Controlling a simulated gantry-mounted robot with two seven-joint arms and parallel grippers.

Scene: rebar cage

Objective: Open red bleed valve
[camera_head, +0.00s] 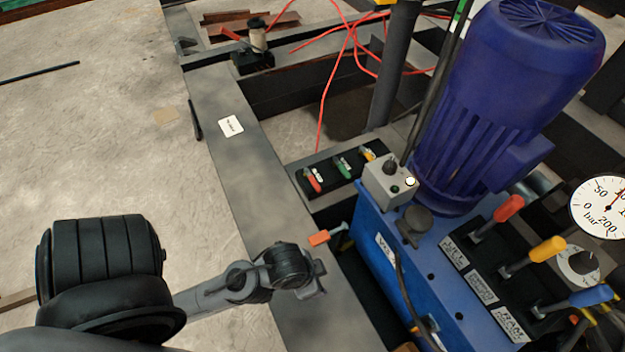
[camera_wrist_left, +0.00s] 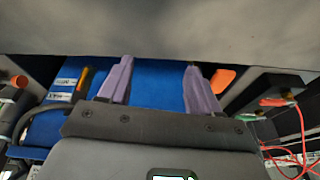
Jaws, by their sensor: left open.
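A small black valve block (camera_head: 342,170) carries short handles in red (camera_head: 314,182), green (camera_head: 344,167) and yellow. The block also shows at the right of the left wrist view (camera_wrist_left: 275,88), with its red handle (camera_wrist_left: 277,102). A larger red-knobbed lever (camera_head: 510,208) stands on the blue power unit. An orange-red tab (camera_head: 319,238) juts from the unit's left side; in the left wrist view it (camera_wrist_left: 222,79) lies just right of the fingers. My left gripper (camera_wrist_left: 158,66) is open and empty, with blue casing beyond its fingers. Its fingers are hidden in the head view.
The blue unit (camera_head: 375,240) carries a blue motor (camera_head: 515,90), a grey switch box (camera_head: 392,183), yellow and blue levers and a pressure gauge (camera_head: 602,207). A grey beam (camera_head: 225,150) runs along its left. Red cables lie behind. Open floor is at left.

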